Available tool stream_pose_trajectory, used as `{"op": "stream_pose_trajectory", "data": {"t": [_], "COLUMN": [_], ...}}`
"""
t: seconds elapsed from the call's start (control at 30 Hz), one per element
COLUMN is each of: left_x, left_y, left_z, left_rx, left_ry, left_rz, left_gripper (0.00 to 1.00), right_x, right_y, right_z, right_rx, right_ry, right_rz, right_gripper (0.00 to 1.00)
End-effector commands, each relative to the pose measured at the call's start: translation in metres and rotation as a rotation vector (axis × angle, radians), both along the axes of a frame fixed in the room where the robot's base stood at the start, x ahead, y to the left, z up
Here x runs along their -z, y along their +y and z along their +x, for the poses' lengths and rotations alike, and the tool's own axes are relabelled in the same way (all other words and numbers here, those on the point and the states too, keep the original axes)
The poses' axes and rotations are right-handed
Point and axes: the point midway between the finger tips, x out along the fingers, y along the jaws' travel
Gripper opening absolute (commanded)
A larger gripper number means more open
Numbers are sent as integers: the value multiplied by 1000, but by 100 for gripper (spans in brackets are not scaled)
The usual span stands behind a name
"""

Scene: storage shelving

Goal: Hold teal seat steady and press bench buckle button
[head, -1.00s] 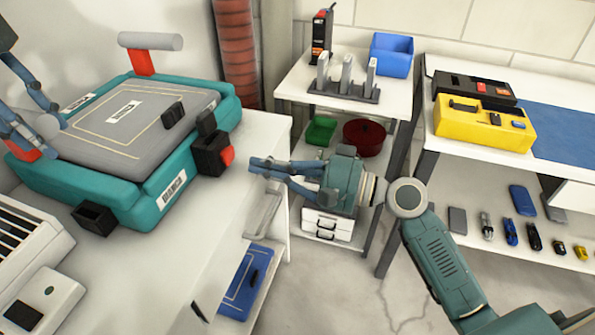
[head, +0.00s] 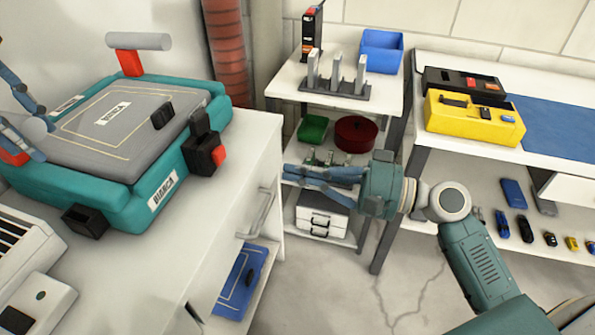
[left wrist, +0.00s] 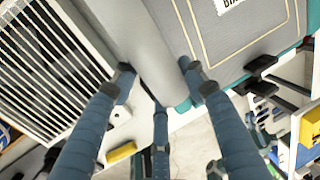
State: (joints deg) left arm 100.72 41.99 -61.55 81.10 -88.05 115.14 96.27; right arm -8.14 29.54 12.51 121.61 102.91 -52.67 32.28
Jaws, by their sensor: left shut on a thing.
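The teal seat (head: 95,200) with a grey top panel (head: 80,140) rests on a white bench at left. A black buckle (head: 200,154) with a red button (head: 219,156) is on its right side. My left gripper (head: 36,128) is shut on a grey cylindrical handle at the seat's left end; the left wrist view shows the handle (left wrist: 150,50) between its fingers. My right gripper (head: 286,174) is right of the buckle, well apart from it, past the bench edge, fingers pointing left.
A second grey handle (head: 140,41) stands on a red post at the seat's back. A black socket (head: 85,218) is at its front. A shelf cart (head: 290,83) stands behind my right gripper. The yellow case (head: 470,120) is on the right table. Bench space between buckle and edge is clear.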

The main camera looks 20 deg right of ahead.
Motion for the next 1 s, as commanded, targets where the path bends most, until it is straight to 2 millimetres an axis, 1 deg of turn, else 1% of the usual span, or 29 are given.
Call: {"op": "stream_pose_trajectory", "data": {"t": [0.1,0.13,0.2,0.23,0.5,0.63,0.77,1.0], "left_x": [0,0,0,0,-1,-9,-30,-79], "left_y": [1,1,1,1,1,1,4,9], "left_z": [0,0,0,0,0,-1,-4,-12], "left_rx": [2,2,1,1,0,-1,-2,-2], "left_ry": [-1,-1,-1,-1,-2,-3,-7,-6], "left_rz": [2,2,2,2,1,1,2,3], "left_gripper": [0,49,63,65,65,65,65,65], "right_x": [0,0,0,0,0,0,0,0], "right_y": [0,0,0,0,0,0,0,0], "right_z": [0,0,0,0,0,0,0,0], "right_rx": [0,0,0,0,0,0,0,0], "right_ry": [0,0,0,0,0,0,0,0], "right_rz": [0,0,0,0,0,0,0,0], "right_gripper": [0,0,0,0,0,0,0,0]}}
